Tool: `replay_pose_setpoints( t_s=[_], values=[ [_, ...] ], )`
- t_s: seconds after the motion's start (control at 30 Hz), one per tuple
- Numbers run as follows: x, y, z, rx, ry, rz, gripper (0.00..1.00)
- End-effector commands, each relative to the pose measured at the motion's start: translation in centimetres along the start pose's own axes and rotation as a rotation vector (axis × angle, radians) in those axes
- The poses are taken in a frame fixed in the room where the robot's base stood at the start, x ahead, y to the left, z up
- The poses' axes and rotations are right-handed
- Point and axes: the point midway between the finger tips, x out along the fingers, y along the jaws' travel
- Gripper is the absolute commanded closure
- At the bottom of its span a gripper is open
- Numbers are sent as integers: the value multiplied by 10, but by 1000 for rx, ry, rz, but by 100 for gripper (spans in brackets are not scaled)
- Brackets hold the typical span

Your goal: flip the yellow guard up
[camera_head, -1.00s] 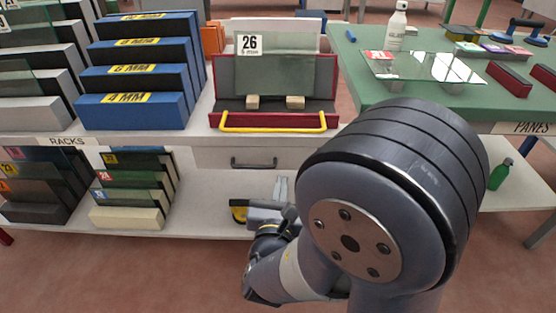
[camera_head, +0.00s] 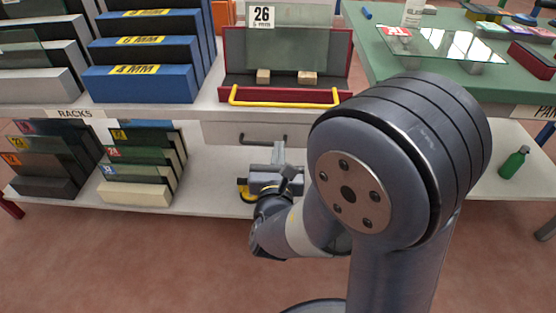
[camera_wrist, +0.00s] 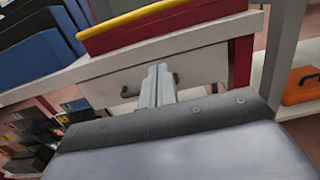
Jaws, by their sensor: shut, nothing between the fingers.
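The yellow guard (camera_head: 284,104) is a bar with bent ends, lying low along the front of a red-trimmed stand (camera_head: 340,75). Behind it a glass pane (camera_head: 295,45) marked 26 rests above two small wooden blocks. The guard also shows at the top of the wrist view (camera_wrist: 125,20). My gripper (camera_head: 280,153) is shut and empty, below and in front of the guard, apart from it. In the wrist view its fingers (camera_wrist: 158,82) are together, in front of the drawer.
A drawer with a dark handle (camera_head: 262,139) is under the stand. Blue racks (camera_head: 138,85) stand left. A green table (camera_head: 450,72) with a glass sheet stands right. An orange case (camera_wrist: 302,86) shows at right in the wrist view.

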Motion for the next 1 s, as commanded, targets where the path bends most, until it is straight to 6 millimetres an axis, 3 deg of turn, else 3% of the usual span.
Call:
replay_pose_setpoints(
  t_s=[0.27,0.53,1.0],
  values=[
    [58,-1,2,1,-3,-3,100],
    [62,0,34,2,-2,0,100],
    [63,0,39,0,1,0,100]
  ],
)
